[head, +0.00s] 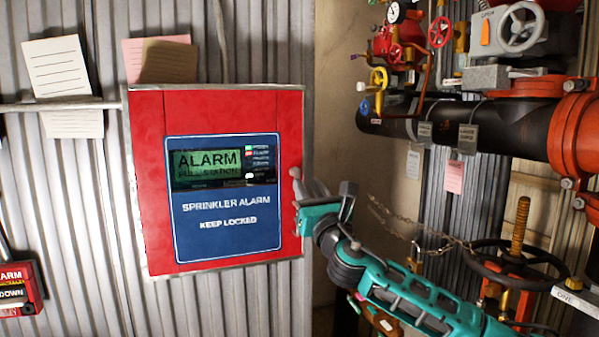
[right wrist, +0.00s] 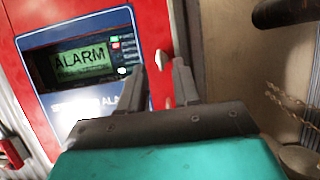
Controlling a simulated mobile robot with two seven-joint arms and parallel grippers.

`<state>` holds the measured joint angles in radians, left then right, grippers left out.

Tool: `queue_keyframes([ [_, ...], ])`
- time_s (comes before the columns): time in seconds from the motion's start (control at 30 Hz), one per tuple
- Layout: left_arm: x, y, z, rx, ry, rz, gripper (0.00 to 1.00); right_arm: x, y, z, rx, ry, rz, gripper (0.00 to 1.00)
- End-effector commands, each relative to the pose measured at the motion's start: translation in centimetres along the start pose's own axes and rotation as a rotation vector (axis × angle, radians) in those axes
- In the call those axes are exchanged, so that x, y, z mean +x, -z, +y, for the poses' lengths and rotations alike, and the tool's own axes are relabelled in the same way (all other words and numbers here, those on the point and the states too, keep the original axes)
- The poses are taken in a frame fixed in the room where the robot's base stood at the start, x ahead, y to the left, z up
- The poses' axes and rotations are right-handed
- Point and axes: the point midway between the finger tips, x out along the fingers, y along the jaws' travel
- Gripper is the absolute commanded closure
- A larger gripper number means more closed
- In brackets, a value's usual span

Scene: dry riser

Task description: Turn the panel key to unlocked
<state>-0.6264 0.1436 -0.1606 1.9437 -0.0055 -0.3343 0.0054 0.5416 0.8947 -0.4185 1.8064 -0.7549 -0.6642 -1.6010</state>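The red alarm panel (head: 280,115) hangs on the corrugated wall, with a blue face reading "SPRINKLER ALARM KEEP LOCKED" and a lit green "ALARM" display (head: 208,162). It also fills the left of the right wrist view (right wrist: 30,20). My right gripper (head: 322,188) is at the panel's right edge. In the right wrist view its two dark fingers (right wrist: 161,80) stand apart, pointing at the panel's right part. A small pale piece (right wrist: 160,59) shows between the fingertips; I cannot tell whether it is the key. The key's position cannot be read. My left gripper is not in view.
To the right are a black pipe (head: 445,116) with orange fittings, red and yellow valves (head: 378,78), a hanging chain (head: 400,222) and a black handwheel (head: 545,258). A small red alarm box (head: 18,288) is at lower left. Paper notes (head: 58,68) hang above the panel.

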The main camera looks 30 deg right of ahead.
Motion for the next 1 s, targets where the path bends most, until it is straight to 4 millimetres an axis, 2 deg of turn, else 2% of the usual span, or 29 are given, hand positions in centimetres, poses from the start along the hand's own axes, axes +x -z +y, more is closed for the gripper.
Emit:
queue_keyframes([
  [0.03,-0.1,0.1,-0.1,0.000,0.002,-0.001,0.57,1.1,-0.2,0.1,0.003,0.001,-0.002,0.68],
  [0.2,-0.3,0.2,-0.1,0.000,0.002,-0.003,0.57,3.8,-0.1,0.1,0.003,0.000,0.000,0.68],
  [0.4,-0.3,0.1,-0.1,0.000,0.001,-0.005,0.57,5.7,0.0,0.1,0.003,-0.001,0.001,0.68],
  [0.8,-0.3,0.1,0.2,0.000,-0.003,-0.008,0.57,6.2,0.1,0.1,0.002,-0.002,0.002,0.68],
  [1.0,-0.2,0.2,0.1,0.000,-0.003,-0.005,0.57,6.2,0.1,0.1,0.002,-0.002,0.002,0.86],
])
